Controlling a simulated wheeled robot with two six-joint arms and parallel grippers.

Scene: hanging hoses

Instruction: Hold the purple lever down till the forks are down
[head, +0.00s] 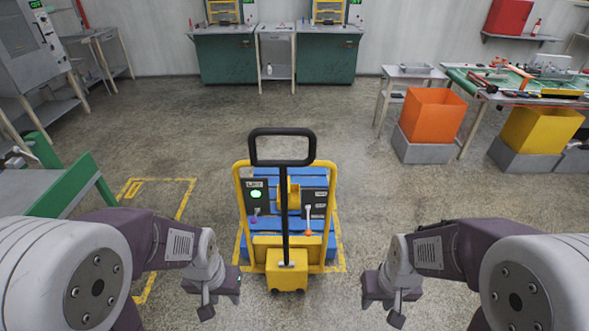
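A yellow pallet truck (288,243) with a black loop handle (283,147) stands in the middle of the floor. The small purple lever (255,212) is on its left black panel, below a lit green lamp (256,194). The truck stands at a blue pallet (284,185); its forks are hidden, so their height cannot be told. My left gripper (212,299) hangs low, left of the truck and apart from the lever. My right gripper (389,303) hangs low to the right of the truck. Neither touches anything I can see; their finger openings are unclear.
The right panel (314,202) of the truck carries another lever with an orange part (308,233). A green-edged table (62,189) stands at left. An orange bin (432,115) and a yellow bin (540,130) stand at right. Floor beside the truck is clear.

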